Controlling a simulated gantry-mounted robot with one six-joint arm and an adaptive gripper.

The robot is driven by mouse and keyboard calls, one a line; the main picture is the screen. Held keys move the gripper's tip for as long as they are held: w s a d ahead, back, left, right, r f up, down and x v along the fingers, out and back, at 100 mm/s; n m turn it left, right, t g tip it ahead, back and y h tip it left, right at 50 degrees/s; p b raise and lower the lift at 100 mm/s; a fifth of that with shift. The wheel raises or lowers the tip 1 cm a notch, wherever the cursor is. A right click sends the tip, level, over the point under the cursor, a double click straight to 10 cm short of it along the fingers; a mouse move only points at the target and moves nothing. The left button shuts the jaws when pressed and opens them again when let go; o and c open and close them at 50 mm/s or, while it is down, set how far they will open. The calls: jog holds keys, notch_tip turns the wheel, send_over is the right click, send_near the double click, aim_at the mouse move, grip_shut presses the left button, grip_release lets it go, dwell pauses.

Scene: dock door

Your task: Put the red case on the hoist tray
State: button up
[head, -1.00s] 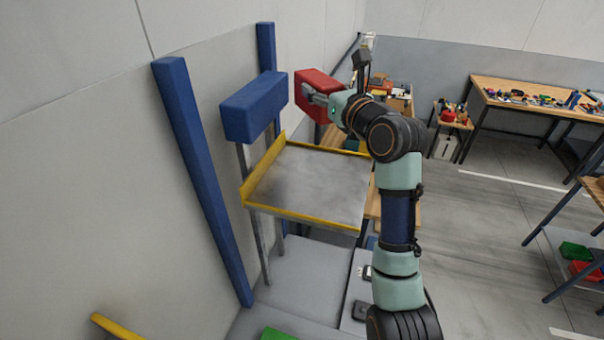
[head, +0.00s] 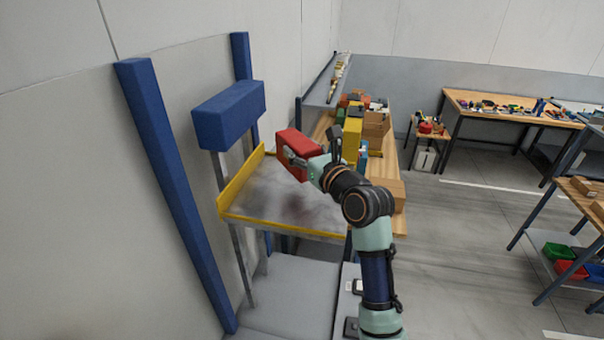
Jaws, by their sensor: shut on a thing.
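The red case (head: 293,146) is held by my gripper (head: 298,160) above the back part of the hoist tray. My gripper is shut on its near side. The hoist tray (head: 270,205) is a grey plate with yellow edges, beside the blue posts at the left. The case looks tilted a little. A soft dark shade lies on the tray below it, and I cannot tell how large the gap is. The case and my arm hide part of the tray's back right area.
A blue block (head: 229,115) stands above the tray's left side, between two blue posts. A wooden table (head: 391,197) with boxes and a yellow item (head: 352,140) is close behind and right of the tray. The front of the tray is bare.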

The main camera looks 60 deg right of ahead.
jog(key=shift+f, duration=3.15)
jog(key=shift+f, duration=0.15)
jog(key=o, duration=1.6)
jog(key=v, duration=1.2)
jog(key=shift+b, duration=0.3)
